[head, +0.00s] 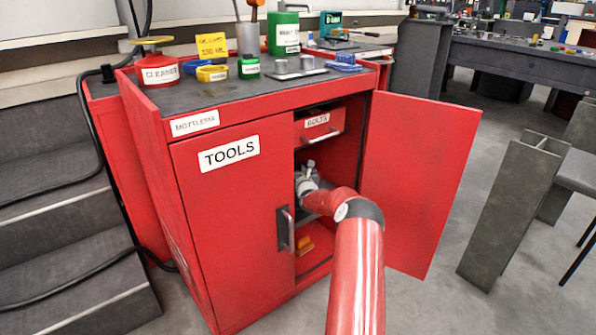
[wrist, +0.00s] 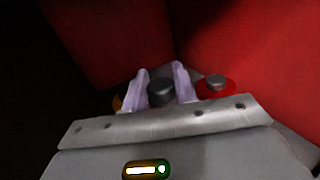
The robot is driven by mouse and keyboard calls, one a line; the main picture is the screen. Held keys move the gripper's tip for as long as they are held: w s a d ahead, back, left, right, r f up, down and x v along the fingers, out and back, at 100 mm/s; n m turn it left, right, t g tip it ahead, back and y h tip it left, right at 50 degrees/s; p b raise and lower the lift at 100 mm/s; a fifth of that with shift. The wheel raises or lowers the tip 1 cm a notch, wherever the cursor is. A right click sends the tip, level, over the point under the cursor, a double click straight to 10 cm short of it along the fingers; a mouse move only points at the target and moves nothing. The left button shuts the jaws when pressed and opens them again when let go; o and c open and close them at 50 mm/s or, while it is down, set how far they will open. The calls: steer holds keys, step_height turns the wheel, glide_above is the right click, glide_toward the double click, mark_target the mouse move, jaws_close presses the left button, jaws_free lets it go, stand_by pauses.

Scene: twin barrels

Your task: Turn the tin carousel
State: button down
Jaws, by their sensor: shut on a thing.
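My gripper (head: 308,172) reaches into the open right side of the red tool cabinet, at the middle shelf. In the wrist view my gripper (wrist: 160,88) has its two pale fingers shut on a dark round knob (wrist: 160,92). Right of the fingers is a red round tin (wrist: 216,88) with a grey knob on top. A bit of an orange-yellow thing (wrist: 117,103) shows left of the fingers. These look like parts of the tin carousel, but its base is hidden by my gripper body and, in the head view, by the cabinet and my arm.
The left door marked TOOLS (head: 228,220) is shut, close beside my arm. The right door (head: 415,180) stands wide open. A drawer marked BOLTS (head: 320,128) hangs just above my gripper. An orange thing (head: 305,243) lies on the lower shelf. Red walls surround the gripper closely.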

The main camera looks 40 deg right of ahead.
stand_by(0.3)
steer(key=c, duration=1.1)
jaws_free()
steer(key=shift+c, duration=0.2)
steer(key=shift+p+v, duration=0.45)
steer(key=shift+v, duration=3.5)
steer(key=shift+o, duration=0.2)
